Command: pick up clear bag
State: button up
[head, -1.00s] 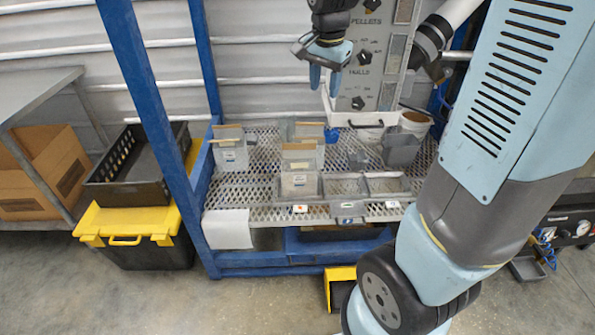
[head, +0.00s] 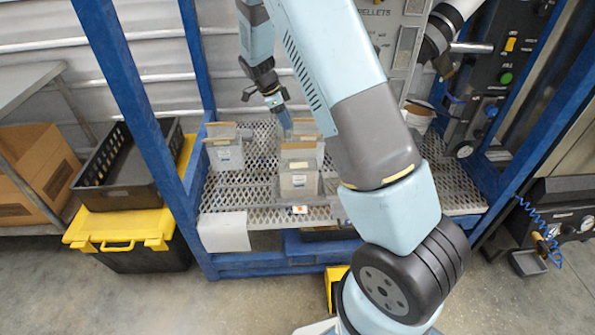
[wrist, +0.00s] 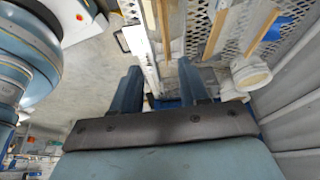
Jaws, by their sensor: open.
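Several greyish, see-through bag-like packs with tan top strips and pale labels stand on the mesh shelf. One pack (head: 225,152) is at the left and another (head: 299,180) is at the front middle. A third is behind it, partly hidden by my arm. I cannot tell which is the clear bag of the task. My gripper (head: 282,112) is above the back of the shelf, fingers pointing down, close to the rear pack. In the wrist view my gripper (wrist: 160,84) has its fingers apart with nothing clearly held; tan strips (wrist: 215,32) show beyond them.
The packs stand on a mesh shelf (head: 245,188) in a blue frame (head: 128,90). A black crate (head: 120,185) sits on a yellow-lidded bin at left. A dark control panel (head: 490,85) stands at right. In the wrist view a white round container (wrist: 250,74) lies right of the fingers.

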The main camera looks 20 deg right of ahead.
aim_at(296, 145)
jog(key=shift+w+a+f+m, duration=0.15)
jog(key=shift+w+f+m, duration=0.25)
jog(key=shift+f, duration=0.45)
jog(key=x, duration=1)
jog(key=shift+w, duration=0.15)
jog(key=shift+x, duration=1.9)
jog(key=shift+f, duration=0.2)
jog(key=shift+c, duration=0.2)
grip_shut()
